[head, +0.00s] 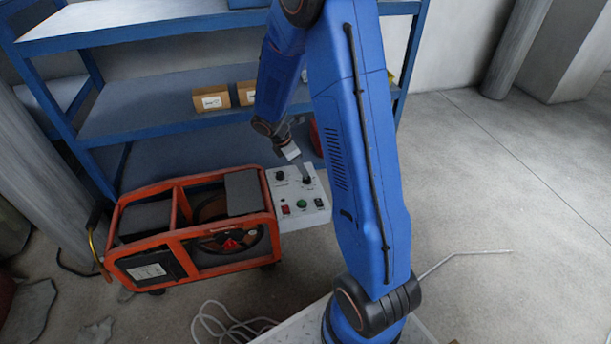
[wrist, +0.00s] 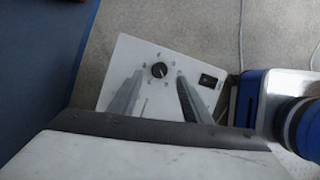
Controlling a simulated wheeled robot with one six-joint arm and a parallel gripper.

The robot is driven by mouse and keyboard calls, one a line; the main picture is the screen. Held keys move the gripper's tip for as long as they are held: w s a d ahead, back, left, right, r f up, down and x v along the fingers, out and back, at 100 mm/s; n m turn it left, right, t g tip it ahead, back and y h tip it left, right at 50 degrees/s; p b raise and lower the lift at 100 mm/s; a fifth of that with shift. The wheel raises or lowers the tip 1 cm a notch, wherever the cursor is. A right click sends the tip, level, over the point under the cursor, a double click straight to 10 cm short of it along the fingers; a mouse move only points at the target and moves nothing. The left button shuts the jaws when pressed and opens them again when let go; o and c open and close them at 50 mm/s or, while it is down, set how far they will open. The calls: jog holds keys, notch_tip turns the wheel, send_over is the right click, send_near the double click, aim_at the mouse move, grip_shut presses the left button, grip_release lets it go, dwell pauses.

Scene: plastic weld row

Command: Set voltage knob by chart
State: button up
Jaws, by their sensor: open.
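A white control panel (head: 290,222) sits beside an orange-framed machine and carries two black knobs, a red switch and a green button. My gripper (head: 304,174) points down at the right-hand knob (head: 307,181). In the wrist view a round black knob (wrist: 158,70) with small marks around it shows on the panel (wrist: 128,52). The open gripper (wrist: 160,74) has one finger to each side of that knob, with gaps visible. Finger height above the panel cannot be told. Which knob is for voltage is not readable, and no readable chart shows.
The orange-framed machine (head: 180,237) stands left of the panel and bears a white label (head: 147,271) too small to read. A blue shelf (head: 150,105) with small boxes (head: 211,100) stands behind. White cable (head: 212,320) lies on the floor. The floor at right is mostly clear.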

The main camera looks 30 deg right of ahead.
aim_at(307, 179)
jog(key=x, duration=0.6)
jog(key=shift+d+f, duration=0.15)
jog(key=shift+f, duration=0.15)
jog(key=c, duration=1)
jog(key=shift+c, duration=0.2)
jog(key=shift+m, duration=0.3)
jog(key=m+g, duration=0.1)
jog(key=m, duration=0.1)
jog(key=shift+w+m+y, duration=0.1)
jog(key=shift+m+y, duration=0.2)
jog(key=shift+m, duration=0.1)
jog(key=m+g, duration=0.1)
jog(key=m, duration=0.2)
jog(key=shift+d+m+y, duration=0.1)
jog(key=shift+m+y, duration=0.2)
jog(key=m+g+y, duration=0.1)
jog(key=m, duration=0.2)
jog(key=m+y, duration=0.1)
jog(key=m, duration=0.2)
jog(key=shift+w+g, duration=0.1)
jog(key=shift+g, duration=0.3)
